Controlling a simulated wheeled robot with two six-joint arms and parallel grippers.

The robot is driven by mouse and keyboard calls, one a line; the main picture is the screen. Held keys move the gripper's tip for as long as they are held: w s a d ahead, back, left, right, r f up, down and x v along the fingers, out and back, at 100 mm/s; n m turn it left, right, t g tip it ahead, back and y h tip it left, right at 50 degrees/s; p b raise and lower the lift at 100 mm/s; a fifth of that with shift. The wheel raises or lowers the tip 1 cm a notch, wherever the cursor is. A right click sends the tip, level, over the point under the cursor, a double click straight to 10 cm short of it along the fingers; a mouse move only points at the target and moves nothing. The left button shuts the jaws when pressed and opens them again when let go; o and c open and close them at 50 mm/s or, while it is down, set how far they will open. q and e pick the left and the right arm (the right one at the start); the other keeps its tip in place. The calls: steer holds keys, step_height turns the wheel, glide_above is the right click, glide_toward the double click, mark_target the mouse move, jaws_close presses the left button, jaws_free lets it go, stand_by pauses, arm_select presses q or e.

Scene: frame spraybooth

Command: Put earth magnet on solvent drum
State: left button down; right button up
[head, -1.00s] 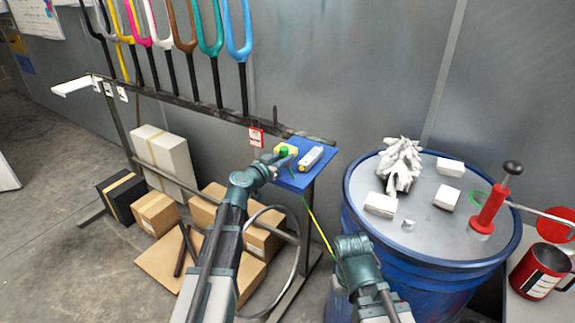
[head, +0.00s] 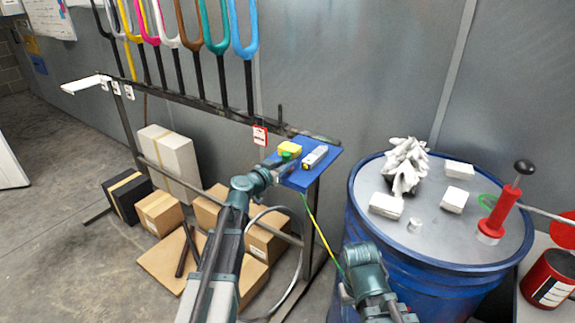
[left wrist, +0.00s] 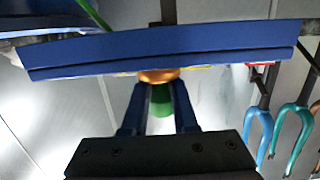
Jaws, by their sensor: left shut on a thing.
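My left gripper (head: 283,161) is at the blue shelf (head: 317,168) on the rack's end. In the left wrist view, its two fingers are shut on the earth magnet (left wrist: 161,104), a green body with a copper-coloured disc, close to the shelf's edge (left wrist: 200,45). In the head view only a little green of the magnet (head: 290,150) shows. The solvent drum (head: 375,222) is a large blue drum with a grey lid, standing to the right. My right wrist is in front of the drum; its fingers are hidden.
A yellow block (head: 290,147) and a grey-and-yellow device (head: 314,157) lie on the shelf. The lid holds a crumpled white rag (head: 405,165), white blocks (head: 386,205), a small metal cylinder (head: 414,224) and a red pump (head: 500,211). Cartons (head: 159,212) stand below the rack.

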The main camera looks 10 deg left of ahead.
arm_select(q)
steer(key=shift+f, duration=0.25)
steer(key=c, duration=0.7)
jaws_free()
steer(key=shift+r, duration=0.1)
steer(key=shift+r, duration=0.1)
steer(key=shift+s+r, duration=0.15)
steer(key=shift+s, duration=0.05)
steer(key=p+v, duration=0.1)
steer(key=v, duration=1)
steer(key=shift+s+a+p, duration=0.15)
steer(key=shift+s+p, duration=0.15)
steer(key=shift+p, duration=0.1)
